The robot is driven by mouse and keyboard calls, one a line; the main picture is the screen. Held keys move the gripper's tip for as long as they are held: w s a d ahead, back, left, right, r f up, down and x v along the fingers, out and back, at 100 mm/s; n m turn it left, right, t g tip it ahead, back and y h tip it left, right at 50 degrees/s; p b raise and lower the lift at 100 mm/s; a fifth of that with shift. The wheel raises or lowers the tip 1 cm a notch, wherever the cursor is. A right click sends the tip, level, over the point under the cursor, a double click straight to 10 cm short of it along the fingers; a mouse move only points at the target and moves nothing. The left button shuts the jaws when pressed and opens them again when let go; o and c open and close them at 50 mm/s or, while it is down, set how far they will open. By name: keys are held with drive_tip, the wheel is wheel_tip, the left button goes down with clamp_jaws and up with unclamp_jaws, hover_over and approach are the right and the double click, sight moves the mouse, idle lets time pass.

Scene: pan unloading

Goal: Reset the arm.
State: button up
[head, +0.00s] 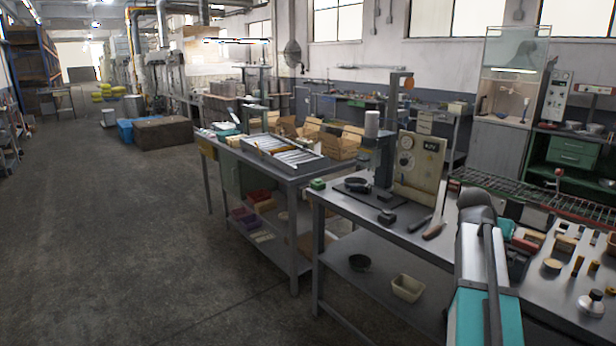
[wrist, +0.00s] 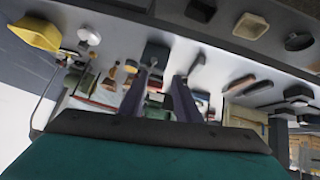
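My arm (head: 485,290), with a teal and grey link, reaches up from the bottom right of the head view over the workbench. The gripper's fingers cannot be made out in the head view. In the wrist view, my gripper (wrist: 158,88) shows as two dark fingers standing apart above a teal body. Nothing is visibly held between them. Bench items show behind the gap, and I cannot tell their distance.
A grey workbench (head: 375,224) carries a machine with a dial panel (head: 419,165) and hand tools. Small parts and a round-knobbed piece (head: 592,303) lie to the right. The floor (head: 130,230) at left is clear.

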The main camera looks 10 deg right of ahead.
drive_tip(key=s+a+f+n+g+y, duration=0.1)
drive_tip(key=a+f+n, duration=0.1)
drive_tip(key=a+f, duration=0.85)
drive_tip(key=s+a+f+n+g+y, duration=0.15)
drive_tip(key=a+f, duration=0.45)
drive_tip(key=f, duration=1)
drive_tip(key=s+a+f+n+g+y, duration=0.1)
drive_tip(key=a+f+y, duration=0.1)
drive_tip(key=a+f, duration=0.9)
drive_tip(key=s+a+f+n+g+y, duration=0.1)
drive_tip(key=s+a+f, duration=0.3)
drive_tip(key=s+f, duration=0.4)
drive_tip(key=s+a+f+n+g, duration=0.2)
drive_tip(key=s+a+f, duration=0.3)
drive_tip(key=f, duration=0.4)
drive_tip(key=s+a+f+n+g+y, duration=0.1)
drive_tip(key=s+a+f, duration=0.1)
drive_tip(key=s, duration=0.4)
drive_tip(key=s+a+f+n+g, duration=0.1)
drive_tip(key=s+a+f, duration=0.1)
drive_tip(key=s, duration=0.5)
drive_tip(key=s+a+f+n+g+y, duration=0.1)
drive_tip(key=s+a+f, duration=0.1)
drive_tip(key=s, duration=0.5)
drive_tip(key=shift+a+f+y, duration=0.25)
drive_tip(key=shift+a+y, duration=0.1)
drive_tip(key=shift+a, duration=0.55)
